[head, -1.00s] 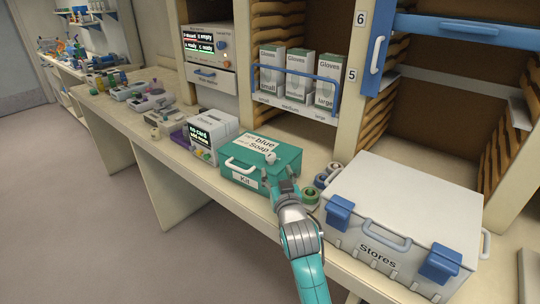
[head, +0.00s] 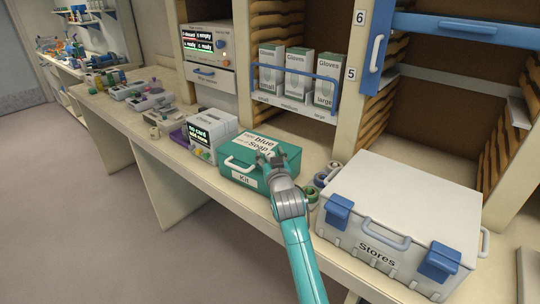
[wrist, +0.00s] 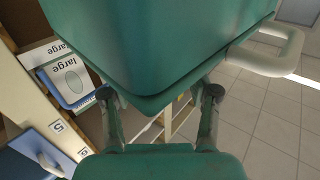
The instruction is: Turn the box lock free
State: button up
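The green Kit box (head: 290,158) stands shut on the counter, with a white handle and a "Kit" label on its front. Paper signs lie on its lid, one reading "blue" and "Soap". My gripper (head: 270,158) is at the lid's front right part, where a small pale knob showed earlier; I cannot make the knob out now. In the wrist view the box's green corner (wrist: 160,50) and white handle (wrist: 270,50) fill the top.
The white Stores box (head: 400,205) with blue latches stands close on the right. Small tape rolls (head: 322,180) lie between the two boxes. A white card device (head: 212,130) stands left of the Kit box. Glove boxes (head: 298,70) stand on the shelf behind.

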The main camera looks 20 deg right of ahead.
grip_shut()
jog(key=shift+d+f+n+y, duration=0.1)
jog(key=shift+n+y, duration=0.4)
jog(key=shift+y, duration=0.3)
jog(key=shift+n+y, duration=0.3)
jog(key=shift+y, duration=0.1)
jog(key=shift+o, duration=0.3)
grip_release()
jog(key=s, duration=1.2)
jog(key=shift+d, duration=0.35)
